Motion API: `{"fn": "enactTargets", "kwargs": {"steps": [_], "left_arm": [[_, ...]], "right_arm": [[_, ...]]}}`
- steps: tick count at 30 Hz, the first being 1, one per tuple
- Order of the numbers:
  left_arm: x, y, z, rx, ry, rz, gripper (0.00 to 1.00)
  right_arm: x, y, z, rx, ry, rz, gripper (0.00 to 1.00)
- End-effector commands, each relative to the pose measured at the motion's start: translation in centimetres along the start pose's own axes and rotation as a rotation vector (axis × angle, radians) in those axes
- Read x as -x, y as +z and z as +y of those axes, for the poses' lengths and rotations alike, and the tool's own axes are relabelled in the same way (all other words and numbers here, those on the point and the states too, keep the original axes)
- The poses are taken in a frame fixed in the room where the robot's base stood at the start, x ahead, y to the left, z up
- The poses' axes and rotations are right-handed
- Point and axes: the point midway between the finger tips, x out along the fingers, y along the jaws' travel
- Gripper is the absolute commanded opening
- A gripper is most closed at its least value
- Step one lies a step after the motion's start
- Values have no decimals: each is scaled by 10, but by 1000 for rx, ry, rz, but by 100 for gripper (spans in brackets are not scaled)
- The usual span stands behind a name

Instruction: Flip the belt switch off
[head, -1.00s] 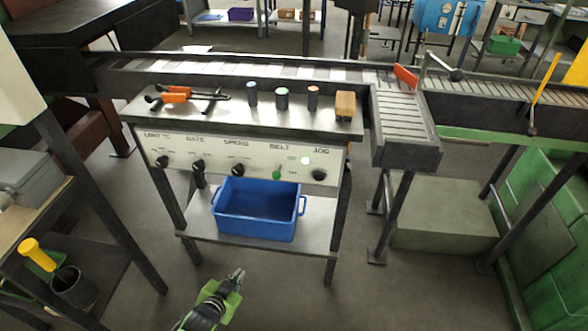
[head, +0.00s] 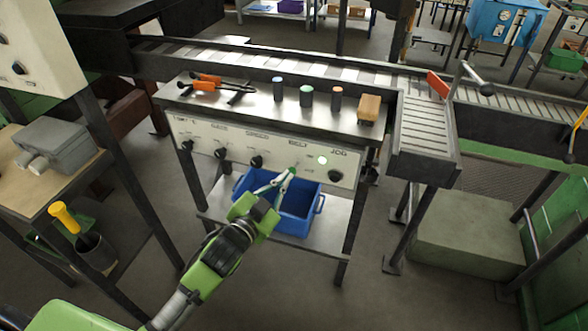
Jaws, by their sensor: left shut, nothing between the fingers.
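The control panel (head: 225,152) faces me under the bench top, with labels for several controls. The belt switch (head: 295,164) sits under the BELT label, left of a lit green lamp (head: 322,160). My left gripper (head: 287,175) reaches up from the lower left, its shut fingers right at the belt switch. The fingertips partly hide the switch, so I cannot tell its position or whether they touch it. The right gripper is not in view.
Black knobs (head: 256,162) line the panel left of the switch, and a jog knob (head: 335,176) is to its right. A blue bin (head: 299,210) stands on the shelf below, behind my gripper.

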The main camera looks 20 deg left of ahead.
Motion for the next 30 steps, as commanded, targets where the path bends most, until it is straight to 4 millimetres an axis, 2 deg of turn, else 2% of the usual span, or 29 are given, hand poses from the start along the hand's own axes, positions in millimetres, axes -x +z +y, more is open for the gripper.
{"fn": "enactTargets", "kwargs": {"steps": [5,21,24,30], "left_arm": [[-14,-1,-1,1,-1,1,0],[-103,-1,0,2,0,1,0],[-93,19,1,1,2,-6,0],[-87,35,0,0,0,-2,0]], "right_arm": [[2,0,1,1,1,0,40],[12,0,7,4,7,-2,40],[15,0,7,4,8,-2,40],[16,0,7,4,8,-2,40]]}}
